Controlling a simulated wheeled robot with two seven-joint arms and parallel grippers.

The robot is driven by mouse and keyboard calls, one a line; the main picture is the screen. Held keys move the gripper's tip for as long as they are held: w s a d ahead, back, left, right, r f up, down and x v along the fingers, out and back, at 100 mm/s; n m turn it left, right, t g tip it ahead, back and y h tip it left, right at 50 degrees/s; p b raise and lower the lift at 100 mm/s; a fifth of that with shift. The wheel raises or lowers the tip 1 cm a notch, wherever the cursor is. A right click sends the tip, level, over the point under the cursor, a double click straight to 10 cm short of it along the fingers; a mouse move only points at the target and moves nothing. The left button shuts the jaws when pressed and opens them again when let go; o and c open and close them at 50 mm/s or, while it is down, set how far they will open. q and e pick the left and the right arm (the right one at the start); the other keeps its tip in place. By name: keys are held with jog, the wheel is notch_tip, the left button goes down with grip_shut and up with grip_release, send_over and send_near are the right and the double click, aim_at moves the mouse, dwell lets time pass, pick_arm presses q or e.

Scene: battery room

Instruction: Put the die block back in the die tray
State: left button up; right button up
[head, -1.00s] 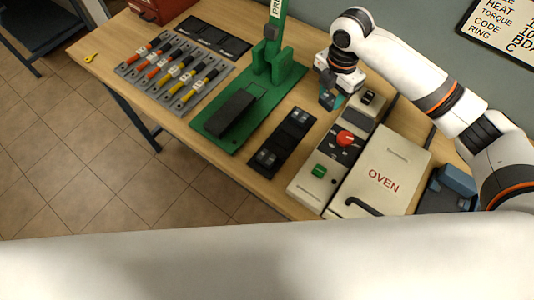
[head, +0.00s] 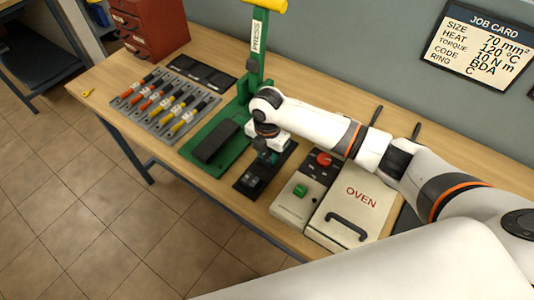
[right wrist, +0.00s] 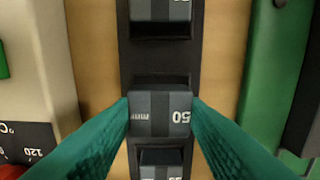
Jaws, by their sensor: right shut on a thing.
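The die block (right wrist: 160,114), a dark grey block marked "50 mm", is between the teal fingers of my right gripper (right wrist: 160,108) in the right wrist view. The gripper is shut on it. The black die tray (right wrist: 126,70) runs beneath it, and the block lines up with the tray's middle. I cannot tell whether it rests in its slot or is just above. In the head view my right gripper (head: 266,153) points down over the die tray (head: 243,187) and hides the block. My left gripper is not in view.
Other die blocks (right wrist: 160,10) sit in the tray on both sides of the held one. The green press (head: 190,158) stands left of the tray, and the control box (head: 290,207) and oven (head: 350,205) stand right. Tools in a rack (head: 150,122) lie further left.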

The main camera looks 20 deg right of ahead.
aim_at(267, 156)
jog(key=shift+w+f, duration=0.1)
jog(key=shift+f, duration=0.6)
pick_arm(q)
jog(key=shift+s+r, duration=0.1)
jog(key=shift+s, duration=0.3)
pick_arm(e)
jog(key=o, duration=1.2)
jog(key=shift+f, duration=0.15)
jog(key=shift+c, duration=0.2)
pick_arm(q)
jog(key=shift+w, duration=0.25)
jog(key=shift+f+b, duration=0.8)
jog(key=shift+b, duration=0.05)
pick_arm(e)
notch_tip(267, 156, up, 12)
jog(key=shift+r, duration=0.2)
